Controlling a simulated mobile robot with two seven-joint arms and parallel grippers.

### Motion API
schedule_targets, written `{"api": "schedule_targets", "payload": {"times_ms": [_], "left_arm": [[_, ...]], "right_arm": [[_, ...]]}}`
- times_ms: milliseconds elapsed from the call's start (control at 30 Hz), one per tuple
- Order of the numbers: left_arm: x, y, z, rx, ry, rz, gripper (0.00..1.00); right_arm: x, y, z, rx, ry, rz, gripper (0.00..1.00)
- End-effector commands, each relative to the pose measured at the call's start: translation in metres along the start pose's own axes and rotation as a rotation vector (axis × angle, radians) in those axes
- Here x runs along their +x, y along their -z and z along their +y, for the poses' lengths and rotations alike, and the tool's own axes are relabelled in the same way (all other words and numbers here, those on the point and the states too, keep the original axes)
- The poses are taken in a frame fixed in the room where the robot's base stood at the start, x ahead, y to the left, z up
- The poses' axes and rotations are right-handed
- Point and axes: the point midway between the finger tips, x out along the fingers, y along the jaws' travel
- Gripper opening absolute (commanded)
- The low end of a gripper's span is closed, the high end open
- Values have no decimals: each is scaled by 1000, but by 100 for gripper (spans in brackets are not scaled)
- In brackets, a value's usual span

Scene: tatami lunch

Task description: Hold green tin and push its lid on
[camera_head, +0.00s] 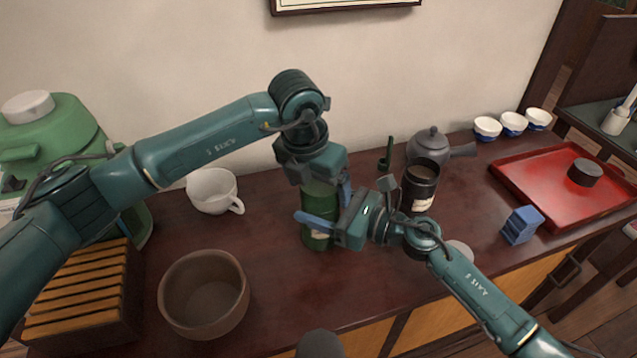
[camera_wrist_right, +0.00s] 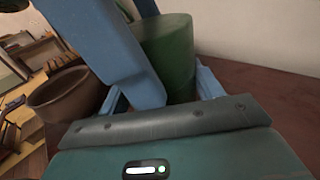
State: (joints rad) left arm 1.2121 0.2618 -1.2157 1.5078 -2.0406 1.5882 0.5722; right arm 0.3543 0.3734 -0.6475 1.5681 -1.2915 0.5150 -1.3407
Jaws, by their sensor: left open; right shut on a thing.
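The green tin (camera_head: 318,238) stands upright on the dark wooden counter, near the middle of the head view. My right gripper (camera_head: 316,214) is shut on its body from the right, with a blue finger across its front. My left gripper (camera_head: 322,188) is open and points down at the tin's top from above. It hides most of the top, so I cannot tell how the lid sits. In the right wrist view the green tin (camera_wrist_right: 172,55) rises beyond the blue fingers of my right gripper (camera_wrist_right: 165,85).
A black canister (camera_head: 421,190) and a grey teapot (camera_head: 432,145) stand right of the tin. A white cup (camera_head: 210,190) and a brown bowl (camera_head: 204,290) are to the left. A blue block (camera_head: 522,226) and a red tray (camera_head: 535,185) lie farther right.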

Motion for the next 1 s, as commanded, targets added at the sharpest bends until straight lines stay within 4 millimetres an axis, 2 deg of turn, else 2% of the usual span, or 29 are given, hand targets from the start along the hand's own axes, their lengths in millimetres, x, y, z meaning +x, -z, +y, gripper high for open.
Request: {"api": "schedule_targets", "payload": {"times_ms": [33,400,533,667,1000], "left_arm": [[0,1,-8,14,17,0,96],[0,1,-11,19,22,-2,96],[-6,0,-11,19,22,-5,96],[-27,-1,-10,20,19,-10,96],[-96,0,-3,7,5,-6,96]], "right_arm": [[1,0,1,-1,-2,0,24],[2,0,2,-2,-4,-1,24],[2,0,2,-1,-4,-1,24],[2,1,2,1,-3,0,24],[1,1,1,0,-2,1,24]]}}
